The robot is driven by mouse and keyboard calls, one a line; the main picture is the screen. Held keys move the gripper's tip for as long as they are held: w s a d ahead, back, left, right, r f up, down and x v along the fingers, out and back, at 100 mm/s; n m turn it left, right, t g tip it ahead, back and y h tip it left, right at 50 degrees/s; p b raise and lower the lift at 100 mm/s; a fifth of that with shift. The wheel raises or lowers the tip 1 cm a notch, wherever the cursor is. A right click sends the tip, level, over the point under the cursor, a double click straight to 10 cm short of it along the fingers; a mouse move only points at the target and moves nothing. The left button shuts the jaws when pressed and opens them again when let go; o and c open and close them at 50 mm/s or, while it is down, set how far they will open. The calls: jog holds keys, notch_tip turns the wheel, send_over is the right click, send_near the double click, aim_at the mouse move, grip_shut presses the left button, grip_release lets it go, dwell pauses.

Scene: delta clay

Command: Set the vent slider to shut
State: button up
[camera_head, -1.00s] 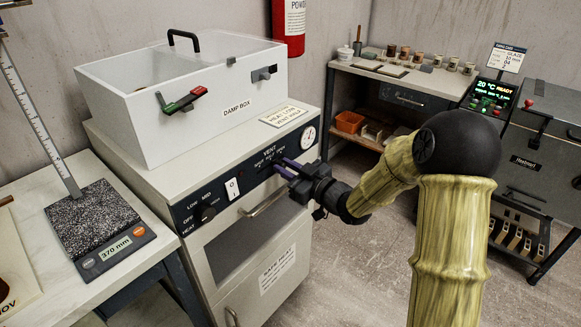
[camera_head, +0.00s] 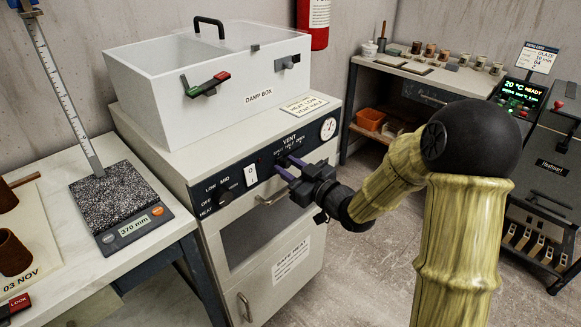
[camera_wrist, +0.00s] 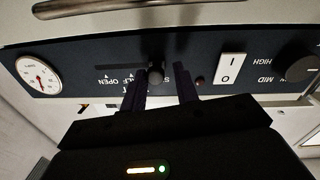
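The vent slider (camera_wrist: 155,74) is a small dark knob on the dark control panel under the damp box. In the wrist view, which is upside down, it stands between my fingers, closer to the left one. The HALF and OPEN labels lie left of it and an S of the SHUT label shows to its right. Its exact setting is hard to read. My gripper (camera_head: 288,166) is open, its two purple fingers pointing at the panel below the VENT label; it also shows in the wrist view (camera_wrist: 161,88). In the head view the fingers hide the knob.
A white rocker switch (camera_head: 251,175) and a heat dial (camera_head: 225,197) sit left of the vent on the panel. A round gauge (camera_head: 328,129) is to its right. The damp box (camera_head: 215,95) stands above.

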jog(key=shift+o, duration=0.8)
jog(key=shift+s+d, duration=0.35)
jog(key=shift+d, duration=0.15)
jog(key=b+v, duration=0.6)
jog(key=v, duration=1)
jog(key=shift+s, duration=0.1)
jog(key=shift+d, duration=0.1)
